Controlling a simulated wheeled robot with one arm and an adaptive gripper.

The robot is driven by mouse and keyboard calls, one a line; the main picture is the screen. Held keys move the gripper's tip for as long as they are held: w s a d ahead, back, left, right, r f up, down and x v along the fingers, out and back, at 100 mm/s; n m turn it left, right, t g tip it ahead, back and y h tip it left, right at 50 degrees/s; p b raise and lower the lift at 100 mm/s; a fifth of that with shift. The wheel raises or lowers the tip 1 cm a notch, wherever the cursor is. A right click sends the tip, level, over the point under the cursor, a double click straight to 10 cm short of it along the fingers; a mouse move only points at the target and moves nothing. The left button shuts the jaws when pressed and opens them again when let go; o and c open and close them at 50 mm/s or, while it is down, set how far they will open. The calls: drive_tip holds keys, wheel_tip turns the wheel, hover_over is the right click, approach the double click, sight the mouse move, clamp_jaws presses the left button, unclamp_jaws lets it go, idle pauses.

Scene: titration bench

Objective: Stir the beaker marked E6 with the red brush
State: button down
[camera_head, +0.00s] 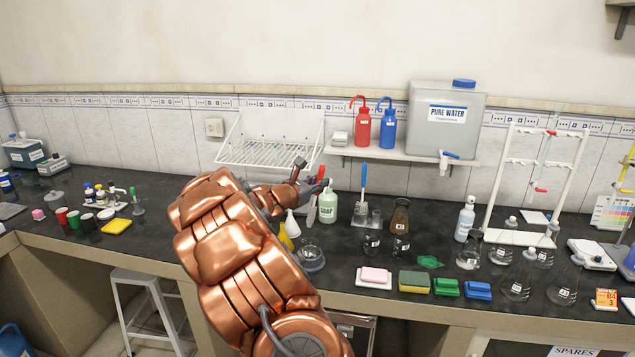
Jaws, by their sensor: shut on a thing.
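My copper arm reaches in from the bottom centre, and my gripper (316,188) is over the bench left of the soap bottle. It is shut on the red brush (320,173), whose red handle end shows just above the fingers. The brush's lower part is partly hidden by the gripper and hard to make out. Small labelled glass beakers stand right of the arm: one beaker (372,243) and another beaker (401,246) beside it. Their labels are too small to read, so I cannot tell which is E6. The gripper is behind and left of them, apart from both.
The soap bottle (328,207) stands close to my gripper. A blue brush (363,180) is upright in a holder behind the beakers. A brown flask (400,217) stands close by. Soap dish (374,277) and sponges (414,281) line the front edge. A drying rack (265,155) hangs behind.

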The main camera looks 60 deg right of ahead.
drive_tip(key=shift+w+f+b, duration=0.1)
drive_tip(key=shift+f+b, duration=4.25)
drive_tip(key=shift+f, duration=2.1)
